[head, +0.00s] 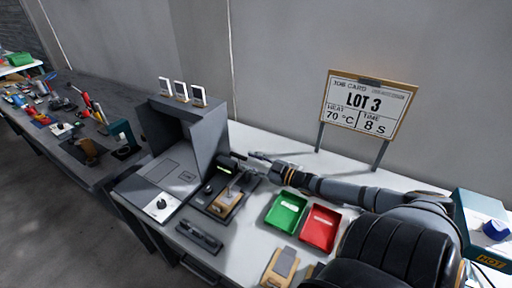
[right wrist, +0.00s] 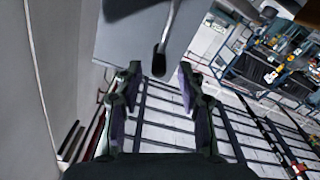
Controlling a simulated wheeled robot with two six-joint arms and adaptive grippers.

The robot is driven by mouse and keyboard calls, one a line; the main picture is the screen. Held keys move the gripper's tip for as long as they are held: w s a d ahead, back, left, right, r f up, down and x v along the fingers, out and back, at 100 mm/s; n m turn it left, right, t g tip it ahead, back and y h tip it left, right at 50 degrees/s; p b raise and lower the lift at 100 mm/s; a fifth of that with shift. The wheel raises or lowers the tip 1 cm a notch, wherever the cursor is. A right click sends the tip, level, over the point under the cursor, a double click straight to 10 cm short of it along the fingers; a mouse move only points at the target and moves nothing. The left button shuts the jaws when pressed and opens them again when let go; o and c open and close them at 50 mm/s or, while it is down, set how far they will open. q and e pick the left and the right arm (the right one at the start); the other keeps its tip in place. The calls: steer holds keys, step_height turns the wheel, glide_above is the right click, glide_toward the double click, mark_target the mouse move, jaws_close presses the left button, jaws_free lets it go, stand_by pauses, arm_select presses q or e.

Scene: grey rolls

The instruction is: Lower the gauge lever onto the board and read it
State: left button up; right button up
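In the head view, the gauge (head: 211,205) is a dark base on the white bench, just right of the grey booth. A small wooden board (head: 227,203) with a grey top sits on it, and a thin lever (head: 233,183) appears to rise above the board. My right gripper (head: 243,160) reaches in from the right, just behind and above the gauge. In the right wrist view my right gripper (right wrist: 160,88) has its fingers apart, with nothing between the tips. A grey bar with a dark rounded end (right wrist: 161,62) hangs just beyond them. I cannot tell if it touches. My left gripper is out of view.
A green tray (head: 273,222) and a red tray (head: 336,232) stand right of the gauge. Another wooden board (head: 269,277) lies in front. A grey booth (head: 213,140) stands left. The job card (head: 399,105) reads LOT 3, 70 °C, 8 s. A teal box (head: 466,216) marked HOT is far right.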

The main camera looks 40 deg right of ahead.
steer(key=shift+v, duration=1.05)
